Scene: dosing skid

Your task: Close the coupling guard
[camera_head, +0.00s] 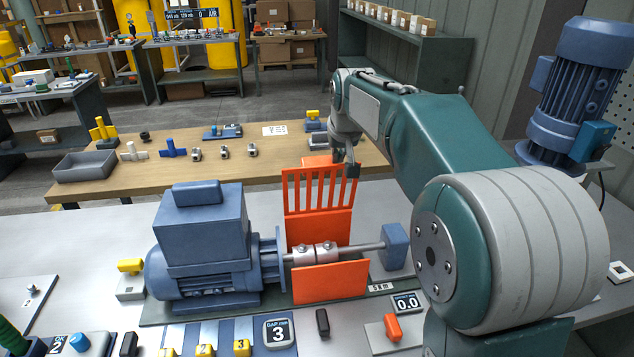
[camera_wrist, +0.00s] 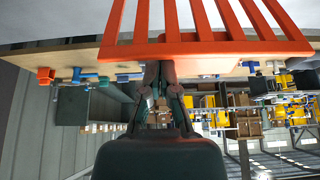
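The orange coupling guard (camera_head: 318,225) stands raised and open behind the shaft coupling (camera_head: 315,253), its slatted part upright; the coupling is exposed above an orange front panel (camera_head: 330,282). My gripper (camera_head: 350,170) is at the guard's upper right edge, pointing down. In the wrist view the guard's slats (camera_wrist: 188,20) and crossbar fill the top, and my gripper's fingers (camera_wrist: 160,68) are together just below the crossbar. They appear shut with nothing visible between them. The fingertips are close to the guard's edge; I cannot tell whether they touch it.
A blue motor (camera_head: 205,250) stands left of the coupling, and a blue block (camera_head: 395,247) ends the shaft at right. A wooden bench (camera_head: 220,165) with small parts and a grey tray (camera_head: 85,166) lies behind. A tall blue motor (camera_head: 580,95) stands at far right.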

